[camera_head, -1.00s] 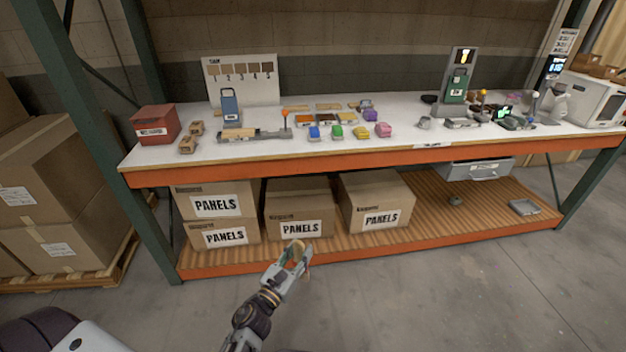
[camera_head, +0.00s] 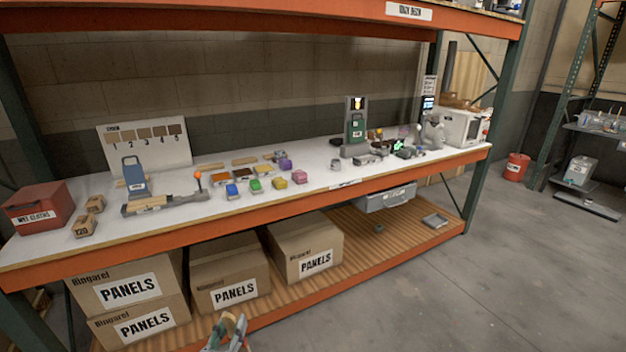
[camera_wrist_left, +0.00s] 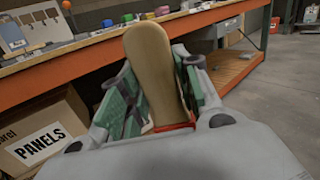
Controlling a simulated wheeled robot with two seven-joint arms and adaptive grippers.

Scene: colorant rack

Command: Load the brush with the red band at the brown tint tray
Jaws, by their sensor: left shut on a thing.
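My left gripper (camera_head: 228,333) shows at the bottom edge of the head view, low in front of the bench. In the left wrist view, its green-padded fingers (camera_wrist_left: 162,95) are shut on the brush (camera_wrist_left: 150,55), a tan wooden piece with a red band at its lower end. Its bristles cannot be made out. Small tint trays stand in a row mid-bench: an orange-brown one (camera_head: 218,180), a dark brown one (camera_head: 242,174) that looks like the brown tint tray, and a yellow one (camera_head: 263,170). The gripper is well apart from them. My right gripper is not in view.
The bench's orange front beam (camera_head: 200,233) lies between gripper and trays.

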